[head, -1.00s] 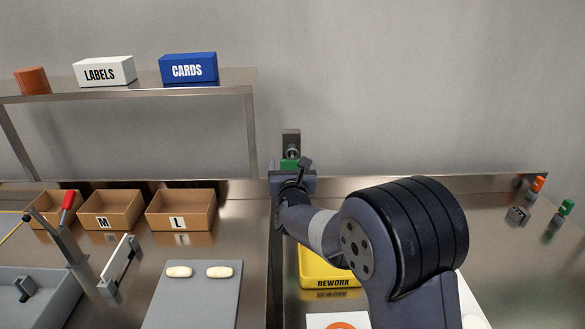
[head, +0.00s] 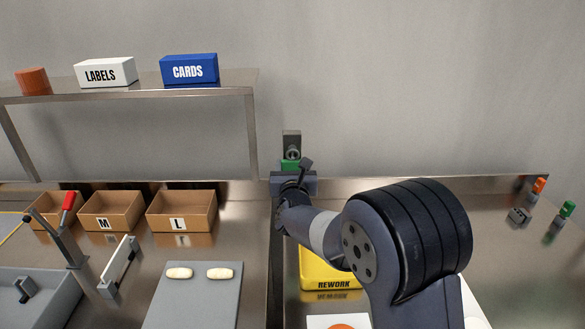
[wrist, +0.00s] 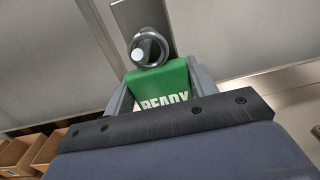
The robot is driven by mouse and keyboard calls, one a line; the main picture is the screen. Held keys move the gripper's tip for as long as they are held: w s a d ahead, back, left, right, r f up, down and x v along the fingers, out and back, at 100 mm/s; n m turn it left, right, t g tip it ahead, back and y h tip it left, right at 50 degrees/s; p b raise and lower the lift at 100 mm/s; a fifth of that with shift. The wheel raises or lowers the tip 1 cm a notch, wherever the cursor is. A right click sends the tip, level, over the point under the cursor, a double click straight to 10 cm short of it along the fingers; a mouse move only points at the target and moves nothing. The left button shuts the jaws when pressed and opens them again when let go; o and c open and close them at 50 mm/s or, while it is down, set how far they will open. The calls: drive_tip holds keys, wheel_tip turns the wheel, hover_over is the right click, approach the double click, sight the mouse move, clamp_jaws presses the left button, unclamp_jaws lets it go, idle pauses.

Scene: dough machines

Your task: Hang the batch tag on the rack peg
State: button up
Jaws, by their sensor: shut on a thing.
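The batch tag is green with the word READY; it stands upright in the wrist view (wrist: 162,88) and shows small in the head view (head: 290,164). My gripper (head: 292,178) is shut on the tag, with its fingers (wrist: 160,95) at the tag's two sides. A grey ring (wrist: 153,35) tops the tag. The pale round end of the rack peg (wrist: 141,54) shows inside the ring's outline. How far the peg reaches through the ring I cannot tell. A grey upright plate (head: 291,138) stands behind the ring, against the wall.
A yellow REWORK bin (head: 330,272) lies below my arm. Cardboard boxes (head: 181,211) and a grey board with two dough pieces (head: 190,305) are to the left. A steel shelf (head: 130,97) is at upper left. Markers (head: 561,220) stand far right.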

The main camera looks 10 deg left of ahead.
drive_tip(key=shift+s+r+b, duration=0.2)
drive_tip(key=shift+r+b, duration=0.1)
drive_tip(key=shift+r, duration=0.2)
drive_tip(key=shift+b+v, duration=0.9)
drive_tip(key=shift+b, duration=0.1)
drive_tip(key=shift+b+v, duration=0.75)
drive_tip(key=shift+v, duration=0.25)
drive_tip(key=shift+s+d+b, duration=0.15)
drive_tip(key=shift+s+b, duration=0.3)
drive_tip(key=shift+b, duration=0.05)
drive_tip(key=shift+r+b+v, duration=0.1)
drive_tip(key=shift+b+v, duration=0.55)
drive_tip(key=shift+v, duration=0.65)
drive_tip(key=shift+r+b+v, duration=0.15)
drive_tip(key=shift+b+v, duration=0.5)
drive_tip(key=shift+v, duration=0.7)
